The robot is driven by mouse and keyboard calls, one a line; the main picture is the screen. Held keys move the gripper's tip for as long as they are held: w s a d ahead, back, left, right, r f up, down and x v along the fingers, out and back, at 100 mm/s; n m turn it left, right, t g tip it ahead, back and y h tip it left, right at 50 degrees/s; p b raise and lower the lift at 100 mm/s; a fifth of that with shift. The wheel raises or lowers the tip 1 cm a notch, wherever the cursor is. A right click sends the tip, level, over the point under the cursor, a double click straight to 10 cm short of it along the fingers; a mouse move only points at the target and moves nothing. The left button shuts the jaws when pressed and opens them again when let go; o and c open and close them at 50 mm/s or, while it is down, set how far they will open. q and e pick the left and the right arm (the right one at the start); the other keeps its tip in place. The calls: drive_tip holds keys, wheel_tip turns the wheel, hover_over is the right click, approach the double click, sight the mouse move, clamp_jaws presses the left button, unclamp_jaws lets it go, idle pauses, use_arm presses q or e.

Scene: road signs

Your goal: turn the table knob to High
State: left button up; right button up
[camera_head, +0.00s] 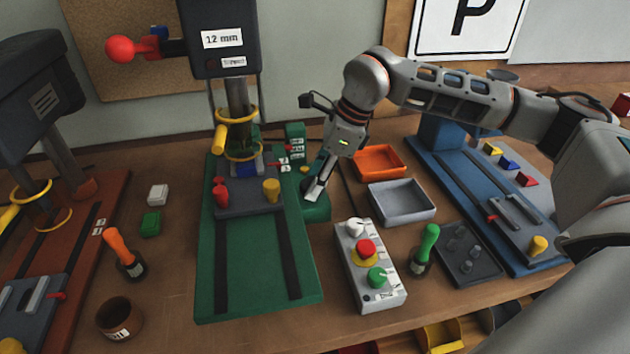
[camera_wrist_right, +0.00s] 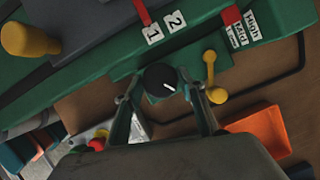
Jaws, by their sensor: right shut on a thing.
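The green drill press (camera_head: 255,255) stands in the middle of the head view. In the right wrist view a round black knob (camera_wrist_right: 158,76) with a white pointer line sits on its green base (camera_wrist_right: 95,85). The line slants toward the lower right there. My right gripper (camera_head: 313,192) reaches down to the right side of this base and is shut on the knob, one finger on each side. A High, Mid and lowest-setting label strip (camera_wrist_right: 243,27) with a red marker shows at the upper right. In the head view my gripper hides the knob. My left gripper is not in view.
A yellow lever (camera_wrist_right: 212,80) is close beside my right finger. An orange tray (camera_head: 380,162) and a grey tray (camera_head: 402,202) lie to the right. A button box (camera_head: 368,270) stands in front. A blue press (camera_head: 470,190) is farther right.

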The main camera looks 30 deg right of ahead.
drive_tip(key=shift+s+a+f+m+t+h+b, duration=0.1)
drive_tip(key=shift+m+t+h+b, duration=0.25)
drive_tip(key=shift+m, duration=0.8)
drive_tip(key=shift+s+m+t+h+b, duration=0.1)
drive_tip(key=shift+m+t+h+b, duration=0.2)
drive_tip(key=shift+m, duration=0.85)
drive_tip(key=shift+m+h, duration=0.25)
drive_tip(key=shift+m, duration=0.45)
idle(1.4)
drive_tip(key=o, duration=0.8)
drive_tip(key=shift+a, duration=0.1)
drive_tip(key=v, duration=1.2)
